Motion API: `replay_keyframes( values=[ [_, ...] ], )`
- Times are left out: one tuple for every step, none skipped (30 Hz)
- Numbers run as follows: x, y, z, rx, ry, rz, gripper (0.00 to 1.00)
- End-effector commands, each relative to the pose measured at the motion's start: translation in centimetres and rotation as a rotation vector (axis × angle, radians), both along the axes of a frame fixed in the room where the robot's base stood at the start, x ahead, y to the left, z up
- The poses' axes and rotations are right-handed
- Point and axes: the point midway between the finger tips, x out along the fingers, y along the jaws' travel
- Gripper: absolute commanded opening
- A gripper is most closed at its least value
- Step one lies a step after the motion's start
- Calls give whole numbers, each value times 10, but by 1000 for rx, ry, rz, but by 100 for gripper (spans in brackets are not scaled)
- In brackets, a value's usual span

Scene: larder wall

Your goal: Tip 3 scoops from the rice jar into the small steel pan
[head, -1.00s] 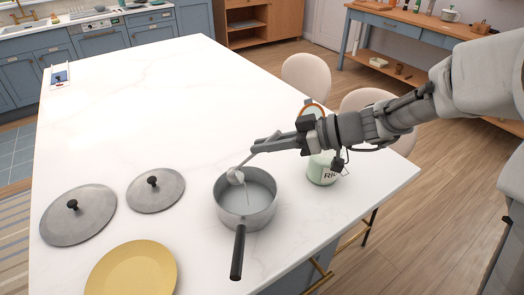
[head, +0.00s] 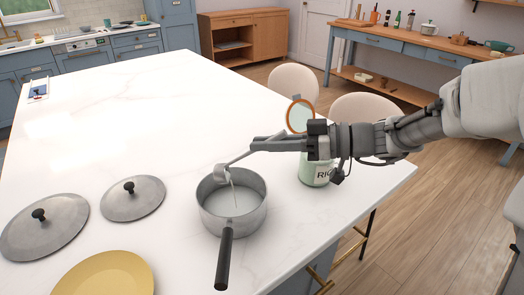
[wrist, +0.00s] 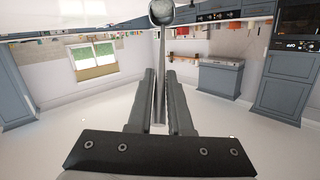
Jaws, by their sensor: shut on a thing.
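My gripper (head: 268,145) is shut on the handle of a small metal scoop (head: 221,171). The scoop's bowl is tilted above the left rear part of the steel pan (head: 232,222). A thin pale stream hangs from the bowl down into the pan. The pan's contents are hard to make out. In the wrist view the scoop's handle (wrist: 158,90) runs between the fingers to the bowl (wrist: 162,12). The pale green rice jar (head: 316,174) stands right of the pan, partly hidden behind my arm. Its orange-rimmed lid (head: 300,115) stands open.
Two grey lids (head: 45,230) (head: 133,200) with black knobs and a yellow plate (head: 105,275) lie left of the pan. The pan's dark handle (head: 224,262) points to the front. The back of the white counter (head: 150,95) is mostly clear. Two pale chairs (head: 293,82) stand beyond its edge.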

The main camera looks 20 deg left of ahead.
Motion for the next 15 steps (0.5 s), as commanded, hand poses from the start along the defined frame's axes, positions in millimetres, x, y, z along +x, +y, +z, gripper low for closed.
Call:
replay_keyframes(
  values=[
    [1,-2,-6,14,2,0,0],
    [1,-3,-6,22,2,-1,0],
    [1,-4,-7,32,4,-2,0],
    [1,-5,-8,40,6,0,0],
    [1,-6,-8,49,6,0,0],
    [1,-7,-9,60,8,0,0],
    [2,-8,-10,68,9,-1,0],
    [2,-9,-10,77,10,0,0],
    [2,-10,-11,87,12,0,0],
    [2,-10,-12,95,13,0,0],
    [2,-11,-13,103,15,-1,0],
    [2,-12,-14,115,18,-1,0],
    [2,-12,-15,124,18,-1,0],
    [2,-13,-16,131,20,-1,0],
    [2,-14,-18,141,22,-1,0]
  ],
)
